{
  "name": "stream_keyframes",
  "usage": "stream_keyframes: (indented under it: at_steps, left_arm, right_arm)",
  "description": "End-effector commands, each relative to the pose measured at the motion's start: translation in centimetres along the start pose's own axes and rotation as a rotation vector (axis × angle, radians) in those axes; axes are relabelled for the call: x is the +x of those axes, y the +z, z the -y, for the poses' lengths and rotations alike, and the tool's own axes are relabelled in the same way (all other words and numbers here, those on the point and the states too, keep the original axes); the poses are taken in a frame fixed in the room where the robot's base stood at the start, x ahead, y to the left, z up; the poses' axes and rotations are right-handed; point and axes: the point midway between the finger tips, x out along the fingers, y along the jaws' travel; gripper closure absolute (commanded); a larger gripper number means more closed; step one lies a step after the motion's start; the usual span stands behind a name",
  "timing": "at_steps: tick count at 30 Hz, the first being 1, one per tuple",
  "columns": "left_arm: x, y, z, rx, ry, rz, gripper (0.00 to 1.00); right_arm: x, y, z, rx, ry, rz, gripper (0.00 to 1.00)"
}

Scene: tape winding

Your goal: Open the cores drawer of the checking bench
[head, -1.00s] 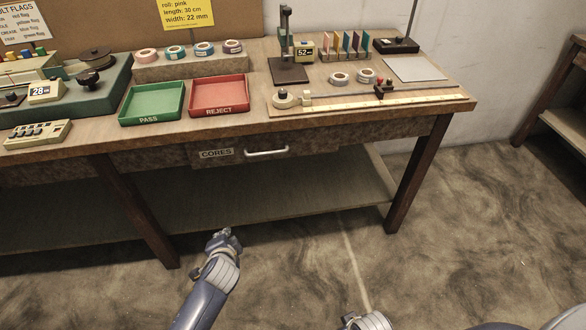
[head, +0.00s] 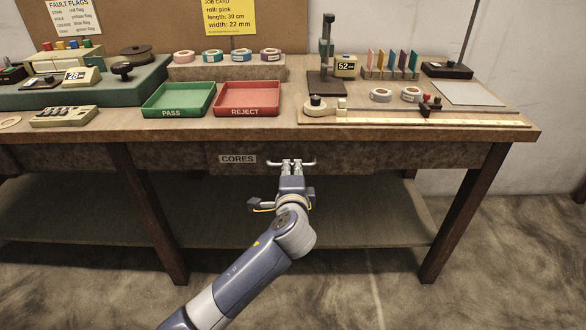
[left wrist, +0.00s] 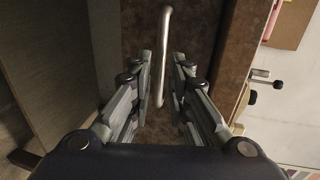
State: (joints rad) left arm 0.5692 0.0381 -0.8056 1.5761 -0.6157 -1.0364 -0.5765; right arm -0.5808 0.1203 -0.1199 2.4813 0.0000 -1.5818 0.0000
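The cores drawer (head: 225,170) is in the bench's front, with a white CORES label (head: 238,158) and a pale metal bar handle (head: 308,164). Its front looks flush with the bench, so it appears shut. My left gripper (head: 291,164) is at the middle of the handle. In the left wrist view, the handle (left wrist: 165,50) runs lengthwise in the gap between the two fingers of the left gripper (left wrist: 164,75). The fingers are apart, with a visible gap on each side of the bar. My right gripper is in neither current view.
The bench top (head: 350,135) overhangs just above the drawer. It carries a green PASS tray (head: 171,113), a red REJECT tray (head: 245,112) and a measuring rule (head: 440,121). A lower shelf (head: 370,225) lies below the drawer. The floor in front is clear.

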Motion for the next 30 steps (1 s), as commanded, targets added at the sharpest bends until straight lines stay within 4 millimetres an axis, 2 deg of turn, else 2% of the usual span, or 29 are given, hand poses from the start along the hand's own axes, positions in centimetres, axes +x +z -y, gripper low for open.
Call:
stream_keyframes:
  at_steps: [3, 9, 20, 22, 30]
  left_arm:
    - [2.0, 0.0, -0.1, 0.0, 0.0, 0.001, 0.83]
    - [3.8, 0.0, -0.1, -0.002, 0.001, 0.0, 0.83]
    - [4.2, 0.0, 0.0, -0.002, 0.001, -0.001, 0.83]
    - [4.2, 0.0, 0.0, -0.002, 0.001, -0.001, 0.99]
    - [4.2, 0.0, 0.0, -0.002, 0.001, -0.001, 1.0]
  right_arm:
    - [0.7, 0.1, 0.0, 0.0, 0.0, -0.002, 0.26]
    - [1.0, -0.5, 0.1, -0.001, -0.001, -0.034, 0.26]
    - [1.1, -0.7, 0.1, -0.002, -0.001, -0.041, 0.26]
    - [1.1, -0.7, 0.1, -0.002, -0.002, -0.041, 0.26]
    - [1.1, -0.7, 0.1, -0.002, -0.002, -0.041, 0.26]
